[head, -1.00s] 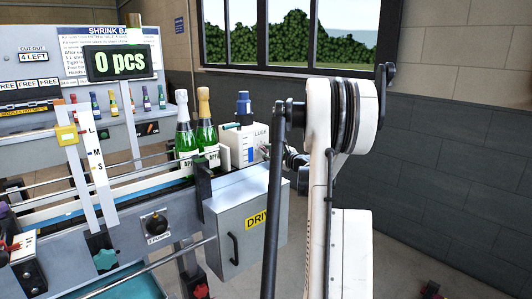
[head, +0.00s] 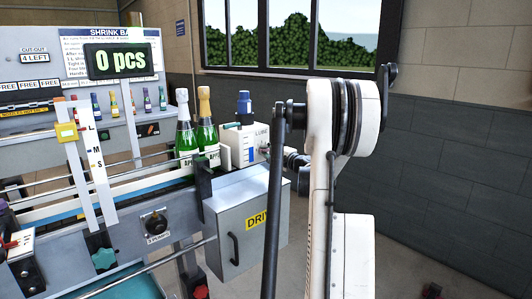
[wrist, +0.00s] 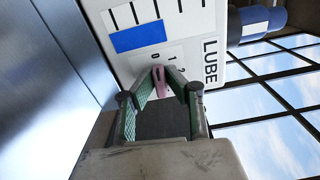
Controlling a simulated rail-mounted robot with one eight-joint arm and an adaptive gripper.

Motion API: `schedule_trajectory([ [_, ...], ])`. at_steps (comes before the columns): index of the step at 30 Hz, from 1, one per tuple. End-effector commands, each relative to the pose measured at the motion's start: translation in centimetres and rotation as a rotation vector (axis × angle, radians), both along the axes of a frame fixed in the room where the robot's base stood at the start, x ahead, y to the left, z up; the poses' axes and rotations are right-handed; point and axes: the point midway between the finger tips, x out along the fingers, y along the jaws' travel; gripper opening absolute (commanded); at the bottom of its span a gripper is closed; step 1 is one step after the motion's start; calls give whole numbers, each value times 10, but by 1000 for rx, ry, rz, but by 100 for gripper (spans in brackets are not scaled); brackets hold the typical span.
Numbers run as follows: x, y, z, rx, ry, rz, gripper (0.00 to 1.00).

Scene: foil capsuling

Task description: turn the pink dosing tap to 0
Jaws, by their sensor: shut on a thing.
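The pink dosing tap (wrist: 159,82) is on the white lube box (wrist: 125,68), beside a small printed scale with 0, 1 and 2. In the wrist view its tip lies close to the 0 and 1 marks; I cannot tell exactly which it points to. My gripper (wrist: 160,84) is shut on the tap, with its green-padded fingers on both sides of it.
Two green bottles (head: 185,138) stand on the conveyor beside the lube box. A grey drive cabinet (head: 245,225) is below. A blue cap (head: 243,103) tops the box. A metal surface (wrist: 50,80) runs close to my gripper's left in the wrist view.

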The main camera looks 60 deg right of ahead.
Motion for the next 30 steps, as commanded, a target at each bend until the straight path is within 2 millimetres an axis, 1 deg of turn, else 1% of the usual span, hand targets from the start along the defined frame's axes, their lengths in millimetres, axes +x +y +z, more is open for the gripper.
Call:
schedule_trajectory([
  [9,1,-1,1,-82,18,-1,0],
  [23,1,-1,1,-92,21,-2,0],
  [24,1,-1,1,-91,21,-2,17],
  [27,1,-1,1,-92,21,-1,30],
  [30,1,-1,1,-91,22,-1,30],
])
